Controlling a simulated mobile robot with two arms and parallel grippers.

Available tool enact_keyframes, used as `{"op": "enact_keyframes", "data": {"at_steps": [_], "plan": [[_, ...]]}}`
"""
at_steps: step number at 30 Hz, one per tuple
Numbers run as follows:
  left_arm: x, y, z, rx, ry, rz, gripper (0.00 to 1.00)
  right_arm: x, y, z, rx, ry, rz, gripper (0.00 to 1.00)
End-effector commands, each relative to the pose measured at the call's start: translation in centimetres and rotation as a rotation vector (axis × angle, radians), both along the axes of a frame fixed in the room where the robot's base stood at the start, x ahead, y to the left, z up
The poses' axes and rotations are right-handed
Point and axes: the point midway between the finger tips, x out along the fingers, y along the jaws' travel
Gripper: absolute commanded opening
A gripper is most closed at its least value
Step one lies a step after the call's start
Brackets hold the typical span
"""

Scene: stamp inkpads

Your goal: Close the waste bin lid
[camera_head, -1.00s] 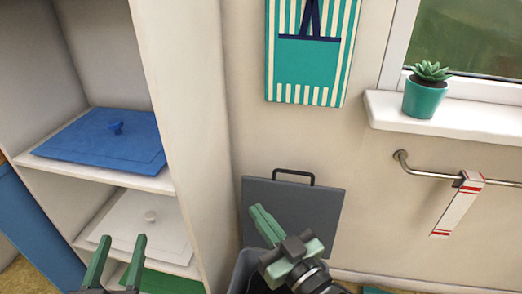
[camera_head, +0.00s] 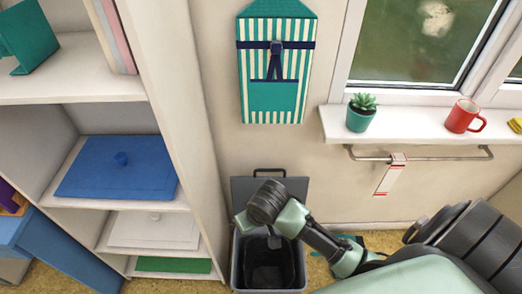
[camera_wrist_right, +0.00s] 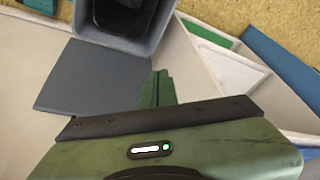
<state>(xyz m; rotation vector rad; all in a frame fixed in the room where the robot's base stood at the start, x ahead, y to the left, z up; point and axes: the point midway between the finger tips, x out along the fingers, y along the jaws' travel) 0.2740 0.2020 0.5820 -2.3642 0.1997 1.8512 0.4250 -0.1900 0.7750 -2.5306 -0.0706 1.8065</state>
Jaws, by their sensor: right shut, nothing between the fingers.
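The grey waste bin (camera_head: 239,262) stands open on the floor between the shelf and the wall, its dark inside showing. Its grey lid (camera_head: 243,188) stands up at the back of the bin, against or close to the wall, with a dark handle (camera_head: 270,172) on top. My right arm reaches over the bin in the head view and covers much of the lid; its fingers are hidden there. In the right wrist view my right gripper (camera_wrist_right: 158,76) is shut and empty, beside the lid (camera_wrist_right: 85,85) and below the bin (camera_wrist_right: 165,14). My left gripper is out of view.
A white shelf unit (camera_head: 172,80) stands close on the left, with a blue panel (camera_head: 110,172) on one shelf. A window sill (camera_head: 400,128) with a plant pot (camera_head: 361,115) and a red mug (camera_head: 463,116) is at the right, above a towel rail (camera_head: 440,157).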

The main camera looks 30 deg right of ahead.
Motion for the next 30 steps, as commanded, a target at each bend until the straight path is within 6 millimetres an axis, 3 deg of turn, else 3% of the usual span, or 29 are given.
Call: {"op": "enact_keyframes", "data": {"at_steps": [1, 6, 12, 16, 21, 25, 30], "plan": [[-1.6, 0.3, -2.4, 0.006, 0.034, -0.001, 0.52, 1.9, -1.0, 0.3, -0.016, 0.010, -0.033, 0.00], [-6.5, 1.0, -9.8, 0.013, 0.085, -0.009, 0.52, 7.4, -4.5, 0.7, -0.040, 0.031, -0.180, 0.00], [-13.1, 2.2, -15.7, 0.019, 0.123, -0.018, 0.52, 13.6, -10.0, 2.9, -0.057, 0.018, -0.389, 0.00], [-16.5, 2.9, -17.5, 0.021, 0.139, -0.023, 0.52, 16.0, -12.9, 4.4, -0.058, 0.008, -0.499, 0.00], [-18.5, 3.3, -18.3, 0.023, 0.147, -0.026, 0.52, 17.3, -14.7, 5.3, -0.055, 0.001, -0.569, 0.00], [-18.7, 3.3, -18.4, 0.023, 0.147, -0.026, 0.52, 17.6, -15.0, 4.5, -0.055, 0.002, -0.577, 0.00], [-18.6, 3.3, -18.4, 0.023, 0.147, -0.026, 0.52, 18.4, -15.4, 1.8, -0.055, 0.003, -0.575, 0.00]]}}
